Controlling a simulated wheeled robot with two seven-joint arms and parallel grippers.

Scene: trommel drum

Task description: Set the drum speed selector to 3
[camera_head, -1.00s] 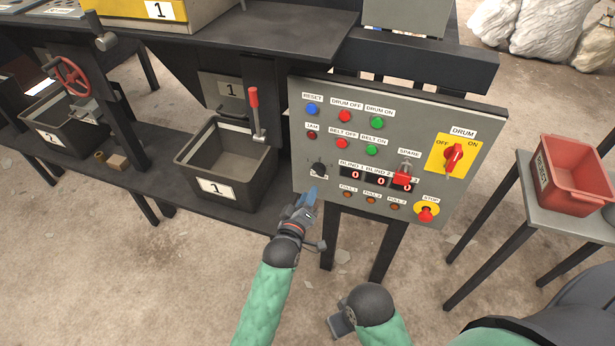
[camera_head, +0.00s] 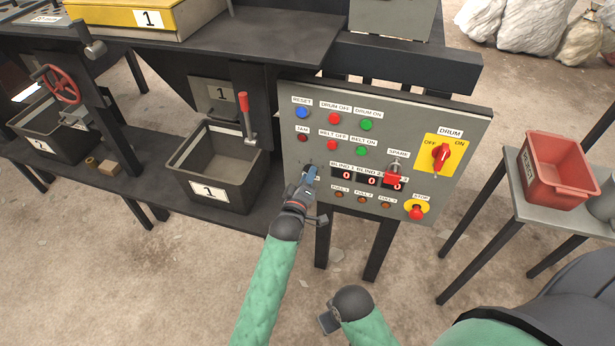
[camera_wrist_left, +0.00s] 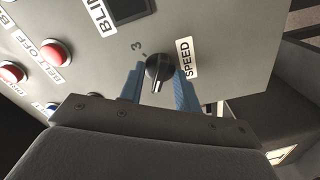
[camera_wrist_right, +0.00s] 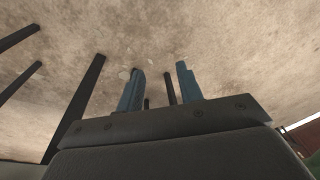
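The drum speed selector is a round black knob (camera_wrist_left: 159,68) with a white pointer mark, beside the SPEED label (camera_wrist_left: 185,57) in the left wrist view. A "3" (camera_wrist_left: 137,46) is printed at its upper left; the pointer mark faces down in that picture, away from the 3. My left gripper (camera_wrist_left: 158,80) is open, with one blue finger on each side of the knob; I cannot tell whether they touch it. In the head view my left gripper (camera_head: 309,174) covers the knob at the panel's lower left. My right gripper (camera_wrist_right: 160,75) is open and empty above the floor.
The grey control panel (camera_head: 290,130) carries several buttons, displays, a red SPARE switch (camera_head: 392,176), a red DRUM switch (camera_head: 441,155) and a STOP button (camera_head: 417,212). A black bin (camera_head: 225,166) stands to the left. A red bin (camera_head: 560,170) sits on a side table.

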